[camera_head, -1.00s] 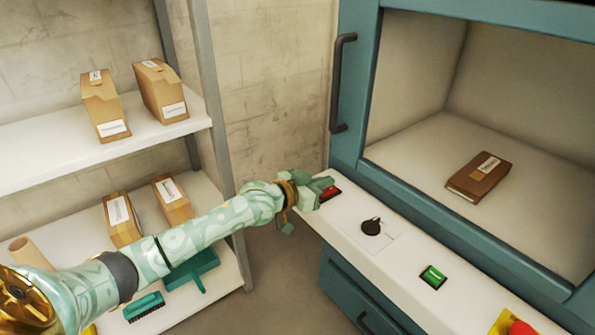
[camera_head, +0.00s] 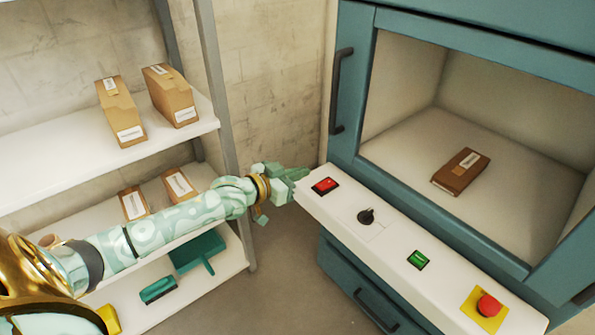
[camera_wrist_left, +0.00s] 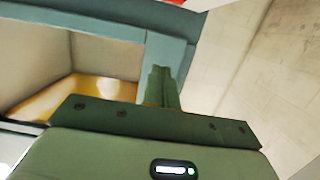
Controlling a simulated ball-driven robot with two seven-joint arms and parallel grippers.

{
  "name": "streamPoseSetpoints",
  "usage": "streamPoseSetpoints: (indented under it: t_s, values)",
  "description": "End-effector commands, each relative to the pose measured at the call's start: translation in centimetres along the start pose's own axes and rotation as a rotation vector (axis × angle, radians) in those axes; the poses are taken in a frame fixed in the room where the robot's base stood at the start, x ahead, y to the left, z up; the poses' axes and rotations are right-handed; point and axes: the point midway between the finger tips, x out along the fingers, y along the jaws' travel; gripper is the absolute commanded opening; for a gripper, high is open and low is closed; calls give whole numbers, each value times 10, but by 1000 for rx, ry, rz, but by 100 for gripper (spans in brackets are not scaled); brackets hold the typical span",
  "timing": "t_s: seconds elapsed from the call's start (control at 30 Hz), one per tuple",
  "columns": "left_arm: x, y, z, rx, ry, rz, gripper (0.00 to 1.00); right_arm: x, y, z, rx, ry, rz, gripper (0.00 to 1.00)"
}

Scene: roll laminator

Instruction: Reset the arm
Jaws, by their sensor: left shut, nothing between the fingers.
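My left arm (camera_head: 165,225) reaches in from the lower left across the front of the shelf. Its gripper (camera_head: 298,174) is shut and empty, just left of the red switch (camera_head: 325,186) at the left end of the white control panel. The gripper's closed fingers (camera_wrist_left: 160,82) also show in the left wrist view, with the teal machine frame behind them. My right gripper is in neither view.
The teal machine (camera_head: 348,140) has an open chamber holding a brown package (camera_head: 461,172). Its panel carries a black knob (camera_head: 366,216), a green switch (camera_head: 417,259) and a red emergency button (camera_head: 489,305). White shelves (camera_head: 60,145) hold cardboard packages (camera_head: 170,95), a dustpan (camera_head: 197,252) and a brush (camera_head: 159,289).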

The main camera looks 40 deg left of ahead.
Motion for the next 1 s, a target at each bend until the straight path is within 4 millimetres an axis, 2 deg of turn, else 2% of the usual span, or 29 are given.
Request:
streamPoseSetpoints:
  t_s: [0.4,0.47,0.53,0.57,0.67,0.7,0.77,0.8,0.87,0.9,0.97,1.0]
  values:
    - [0,-1,0,22,-2,-2,0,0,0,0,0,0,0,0]
    - [0,-10,10,68,-24,-25,0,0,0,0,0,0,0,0]
    - [-1,-32,32,129,-73,-73,0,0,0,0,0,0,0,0]
    - [-2,-42,47,153,-104,-99,0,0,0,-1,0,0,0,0]
    - [-22,-65,117,212,-258,-179,0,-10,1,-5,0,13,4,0]
    - [-37,-68,150,229,-331,-202,0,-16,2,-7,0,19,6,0]
    - [-62,-66,199,248,-440,-222,0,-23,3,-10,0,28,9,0]
    - [-81,-60,231,254,-512,-228,0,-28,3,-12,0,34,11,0]
    - [-112,-48,275,261,-616,-228,0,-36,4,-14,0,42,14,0]
    - [-135,-36,302,264,-685,-222,0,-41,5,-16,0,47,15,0]
    - [-171,-16,339,263,-783,-208,0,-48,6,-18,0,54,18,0]
    - [-196,0,362,260,-847,-194,0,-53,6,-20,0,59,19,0]
